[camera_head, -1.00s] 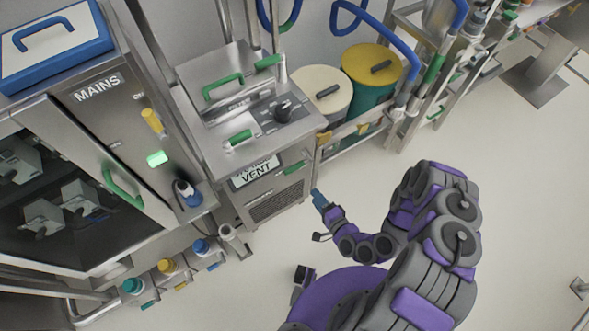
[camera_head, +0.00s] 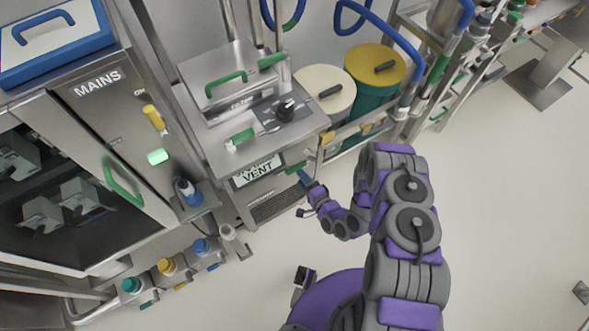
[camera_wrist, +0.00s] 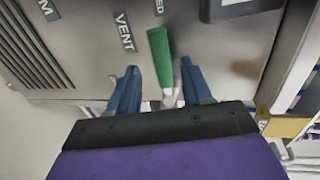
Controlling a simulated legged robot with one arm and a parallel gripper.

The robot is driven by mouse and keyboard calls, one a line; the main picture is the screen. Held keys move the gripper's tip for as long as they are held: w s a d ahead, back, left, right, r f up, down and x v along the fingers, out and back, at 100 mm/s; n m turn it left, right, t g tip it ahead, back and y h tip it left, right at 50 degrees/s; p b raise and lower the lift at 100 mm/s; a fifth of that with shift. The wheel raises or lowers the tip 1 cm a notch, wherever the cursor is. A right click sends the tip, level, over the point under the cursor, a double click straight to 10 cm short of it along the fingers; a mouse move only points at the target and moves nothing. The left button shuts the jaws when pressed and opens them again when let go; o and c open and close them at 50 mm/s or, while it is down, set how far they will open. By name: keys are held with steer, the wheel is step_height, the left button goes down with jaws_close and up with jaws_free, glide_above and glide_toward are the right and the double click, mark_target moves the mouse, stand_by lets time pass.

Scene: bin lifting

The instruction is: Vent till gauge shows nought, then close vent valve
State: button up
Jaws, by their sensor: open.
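My gripper (camera_head: 305,179) is at the front of the steel unit marked VENT (camera_head: 235,207). In the wrist view my gripper (camera_wrist: 160,80) is open, with its two blue fingers apart. A green lever handle (camera_wrist: 160,52) with a pale lower end lies between the fingers, nearer the right one. The jaws are not closed on it. The handle also shows in the head view (camera_head: 295,167), just above the fingertips. A VENT label (camera_wrist: 124,32) is left of the handle. A dark-edged panel (camera_wrist: 240,5) is cut off at the top; no gauge reading is legible.
The unit's top carries a black knob (camera_head: 286,109) and green handles. Lidded drums (camera_head: 326,88) stand behind. A brass-coloured part (camera_wrist: 283,126) is right of my gripper.

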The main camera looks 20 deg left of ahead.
mark_target(294, 170)
steer(key=shift+b+x, duration=0.6)
steer(key=shift+x, duration=2.65)
steer(key=shift+c, duration=0.4)
jaws_close()
steer(key=shift+f, duration=0.1)
